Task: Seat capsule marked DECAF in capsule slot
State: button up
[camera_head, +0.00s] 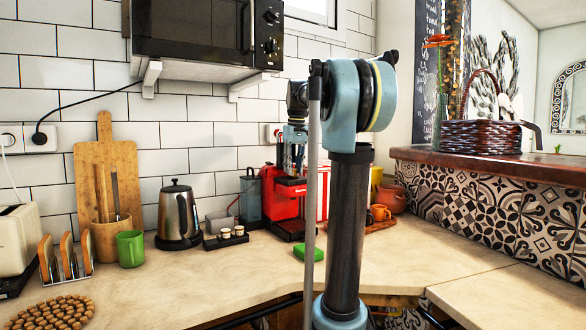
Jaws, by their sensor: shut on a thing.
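A red coffee machine (276,190) stands at the back of the counter, partly hidden by my arm. My gripper (292,172) points down at the top of this machine. Its fingers look close together, and what it holds is too small to make out. A small dark tray (212,243) to the left of the machine carries small pale capsules (225,233). No DECAF marking is readable on any capsule. The capsule slot cannot be made out; the gripper covers part of the machine's top.
A steel kettle (178,215), a green mug (130,248) and a toast rack (65,258) stand to the left. A green sponge (308,254) lies in front of the machine. A microwave (205,38) hangs above. The front middle of the counter (190,285) is clear.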

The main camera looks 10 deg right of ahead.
jog(key=shift+f, duration=0.8)
jog(key=o, duration=0.8)
jog(key=shift+o, duration=0.2)
jog(key=shift+r, duration=0.1)
notch_tip(320, 180, up, 12)
jog(key=s, duration=0.1)
jog(key=shift+d+f, duration=0.2)
jog(key=shift+d, duration=0.05)
jog(key=shift+s, duration=0.25)
